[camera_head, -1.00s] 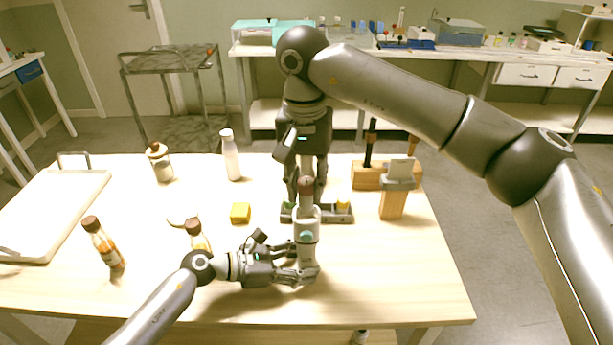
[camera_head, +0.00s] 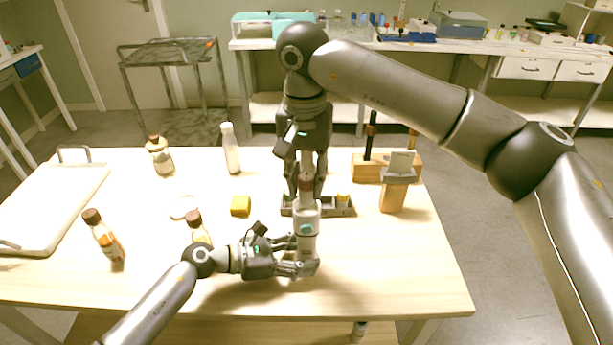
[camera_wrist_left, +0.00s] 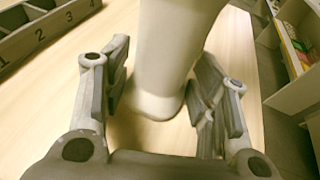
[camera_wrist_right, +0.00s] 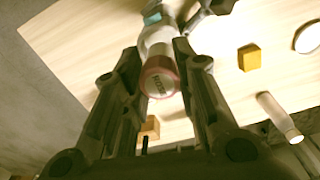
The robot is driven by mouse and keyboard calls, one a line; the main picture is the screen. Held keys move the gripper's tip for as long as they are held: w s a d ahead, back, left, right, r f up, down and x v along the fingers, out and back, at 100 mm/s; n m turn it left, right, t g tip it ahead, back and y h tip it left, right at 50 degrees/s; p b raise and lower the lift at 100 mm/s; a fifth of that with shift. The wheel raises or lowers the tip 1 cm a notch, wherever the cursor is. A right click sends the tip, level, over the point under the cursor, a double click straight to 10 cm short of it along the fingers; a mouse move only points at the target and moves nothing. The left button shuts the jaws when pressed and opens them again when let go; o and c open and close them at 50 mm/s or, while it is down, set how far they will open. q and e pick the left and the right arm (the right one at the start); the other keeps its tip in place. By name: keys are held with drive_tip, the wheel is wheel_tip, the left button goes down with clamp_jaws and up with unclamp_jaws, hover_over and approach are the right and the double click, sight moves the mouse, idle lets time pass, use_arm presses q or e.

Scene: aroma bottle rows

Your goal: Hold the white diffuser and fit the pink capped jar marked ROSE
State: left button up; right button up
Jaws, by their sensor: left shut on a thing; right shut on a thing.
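The white diffuser (camera_head: 305,243) stands upright near the table's front edge, with a teal spot on its side. My left gripper (camera_head: 303,268) is shut around its lower part; the white body fills the space between the fingers in the left wrist view (camera_wrist_left: 165,70). The pink capped jar (camera_head: 306,187) is upright directly above the diffuser, in line with it. My right gripper (camera_head: 306,190) is shut on the jar from above. The pink cap (camera_wrist_right: 160,78) shows small blurred lettering in the right wrist view. I cannot tell whether the jar is seated in the diffuser.
A grey numbered rack (camera_head: 335,208) with a yellow-capped jar (camera_head: 343,199) is just behind. A yellow block (camera_head: 240,206), brown-capped bottles (camera_head: 105,237), a white bottle (camera_head: 231,150) and a white tray (camera_head: 50,210) are left. A wooden stand (camera_head: 393,195) is right. The front right table is clear.

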sight(306, 193)
drive_tip(key=shift+f, duration=0.1)
drive_tip(key=shift+f, duration=1.8)
drive_tip(key=o, duration=0.9)
drive_tip(key=shift+r, duration=0.1)
drive_tip(key=shift+r, duration=3.45)
